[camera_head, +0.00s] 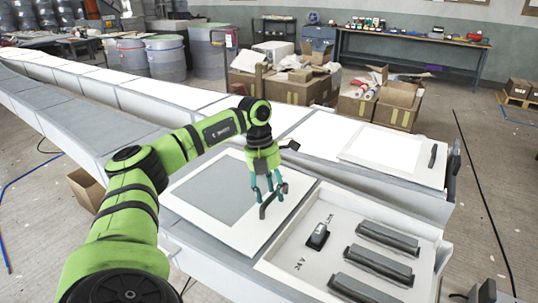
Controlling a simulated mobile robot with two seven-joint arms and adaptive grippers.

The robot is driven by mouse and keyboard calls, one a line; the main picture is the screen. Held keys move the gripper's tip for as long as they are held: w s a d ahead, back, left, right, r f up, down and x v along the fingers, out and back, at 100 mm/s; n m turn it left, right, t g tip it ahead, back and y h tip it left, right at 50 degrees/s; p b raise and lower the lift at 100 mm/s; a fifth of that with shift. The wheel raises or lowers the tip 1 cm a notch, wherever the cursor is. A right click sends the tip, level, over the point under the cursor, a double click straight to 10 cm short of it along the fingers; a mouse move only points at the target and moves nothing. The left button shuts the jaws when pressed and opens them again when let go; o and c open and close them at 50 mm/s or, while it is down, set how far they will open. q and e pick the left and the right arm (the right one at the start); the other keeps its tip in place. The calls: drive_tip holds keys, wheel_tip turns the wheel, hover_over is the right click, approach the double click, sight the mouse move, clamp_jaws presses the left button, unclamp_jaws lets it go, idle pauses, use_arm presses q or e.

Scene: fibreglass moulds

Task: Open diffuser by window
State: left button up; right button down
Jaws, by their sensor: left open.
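A diffuser panel with a white frame and grey centre (213,190) lies on the long white unit in the middle of the view. A dark handle (270,207) stands at its right side. My left gripper (267,198) is open, its teal fingers pointing down at the handle. I cannot tell if they touch it. A second, bright white diffuser (385,150) lies farther back on the right, with its own dark handle (433,156). The window is not clearly visible. My right gripper is not in view.
In front of the grey-centred panel is an open bay (290,262) with several dark bars (378,263) and a small black device (318,236) inside. Cardboard boxes (300,85) and drums (166,58) stand behind. A workbench (410,38) is at the back wall. The floor at right is mostly clear.

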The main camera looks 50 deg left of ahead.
use_arm(q)
wheel_tip(320, 180, up, 12)
drive_tip(key=a, duration=0.2)
drive_tip(key=shift+s, duration=0.3)
drive_tip(key=shift+a+f, duration=0.1)
drive_tip(key=shift+f, duration=0.05)
